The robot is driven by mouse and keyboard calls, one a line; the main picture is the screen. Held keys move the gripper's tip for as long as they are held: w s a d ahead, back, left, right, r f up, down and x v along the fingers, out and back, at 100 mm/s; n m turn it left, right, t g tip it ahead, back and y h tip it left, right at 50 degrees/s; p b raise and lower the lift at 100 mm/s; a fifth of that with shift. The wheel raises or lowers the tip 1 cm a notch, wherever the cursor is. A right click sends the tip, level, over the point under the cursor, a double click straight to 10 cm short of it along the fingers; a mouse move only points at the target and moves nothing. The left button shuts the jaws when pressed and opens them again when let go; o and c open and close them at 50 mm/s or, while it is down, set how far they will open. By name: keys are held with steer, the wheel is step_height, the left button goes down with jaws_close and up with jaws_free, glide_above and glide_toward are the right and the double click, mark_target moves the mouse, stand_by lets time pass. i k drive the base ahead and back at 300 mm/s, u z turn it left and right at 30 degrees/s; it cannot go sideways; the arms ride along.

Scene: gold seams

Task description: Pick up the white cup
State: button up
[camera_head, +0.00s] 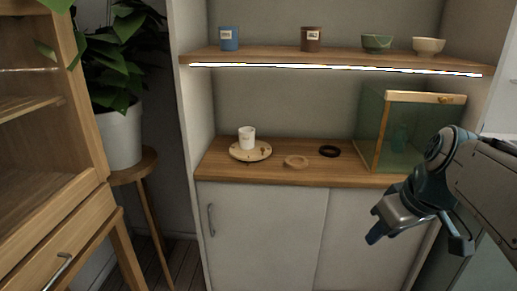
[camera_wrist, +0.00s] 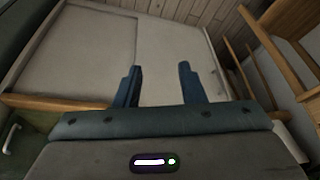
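The white cup (camera_head: 247,138) stands upright on a round wooden plate (camera_head: 240,154), toward the left of the wooden counter (camera_head: 225,170) in the head view. My gripper (camera_head: 416,241) is at the lower right of the head view, in front of the cabinet and below counter level, well to the right of the cup. In the wrist view my gripper (camera_wrist: 159,82) has its two blue fingers apart with nothing between them. The cup does not show in the wrist view.
A light wooden ring (camera_head: 296,162) and a black ring (camera_head: 329,151) lie right of the plate. A glass tank (camera_head: 403,128) stands at the counter's right. The shelf (camera_head: 345,61) above holds a blue cup (camera_head: 229,40) and other vessels. A potted plant (camera_head: 120,135) stands left.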

mark_target(247, 137)
steer(key=k, duration=0.6)
steer(key=u, duration=0.7)
steer(key=i, duration=0.85)
steer(key=u, duration=0.55)
steer(key=i, duration=0.8)
steer(key=z, duration=0.7)
steer(key=i, duration=0.6)
steer(key=z, duration=0.55)
